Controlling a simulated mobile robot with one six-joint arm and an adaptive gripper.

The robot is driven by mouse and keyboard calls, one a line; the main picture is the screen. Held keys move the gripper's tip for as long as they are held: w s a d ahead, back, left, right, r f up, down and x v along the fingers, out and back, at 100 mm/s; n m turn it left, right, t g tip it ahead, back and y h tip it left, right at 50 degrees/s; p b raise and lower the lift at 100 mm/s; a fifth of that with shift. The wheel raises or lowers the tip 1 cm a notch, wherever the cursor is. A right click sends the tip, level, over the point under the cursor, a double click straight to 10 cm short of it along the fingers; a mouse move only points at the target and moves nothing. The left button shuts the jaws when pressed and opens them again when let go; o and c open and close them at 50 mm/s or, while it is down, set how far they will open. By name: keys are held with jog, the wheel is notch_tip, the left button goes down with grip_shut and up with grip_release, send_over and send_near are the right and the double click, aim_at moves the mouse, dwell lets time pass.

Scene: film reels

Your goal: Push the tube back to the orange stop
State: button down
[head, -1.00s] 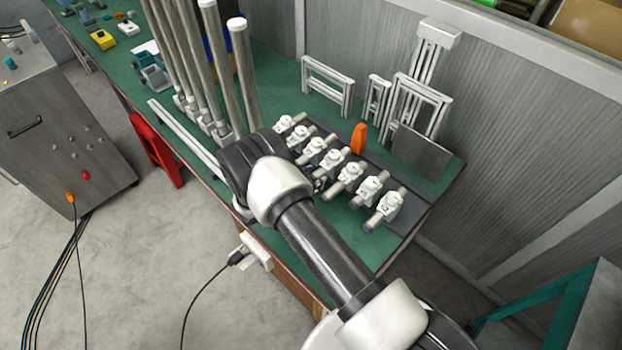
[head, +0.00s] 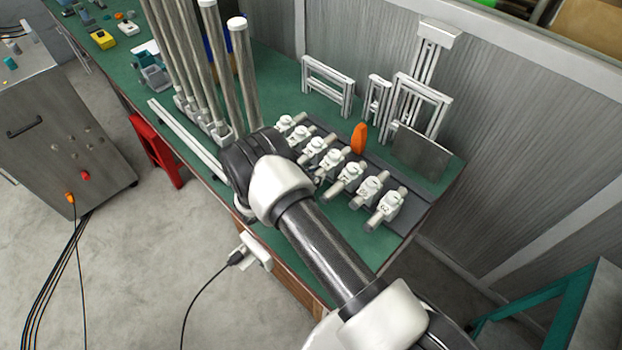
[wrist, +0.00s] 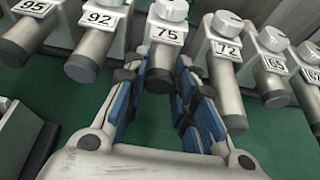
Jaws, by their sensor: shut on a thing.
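A row of several white clamp holders, each carrying a grey metal tube, stands on the bench; the tube under the label 75 (wrist: 160,72) is in the middle of the wrist view. My gripper (wrist: 158,70), with blue-padded fingers, is shut on this tube, one finger on each side. The tube's front end shows between the fingers. In the head view my own arm and wrist hide the gripper and the tube. The orange stop (head: 359,138) stands upright behind the row of holders; it does not show in the wrist view.
Neighbouring tubes labelled 92 (wrist: 90,57) and 72 (wrist: 228,90) sit close on either side of my fingers. Tall grey tubes (head: 215,70) stand at the row's left. White frames (head: 328,86) and a grey plate (head: 420,152) stand behind, near the wall.

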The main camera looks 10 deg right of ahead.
aim_at(316, 173)
jog(key=w+d, duration=0.1)
jog(key=w+d+b, duration=0.1)
jog(key=d, duration=0.1)
jog(key=shift+d, duration=0.1)
jog(key=c, duration=1.3)
grip_release()
jog(key=v, duration=1.2)
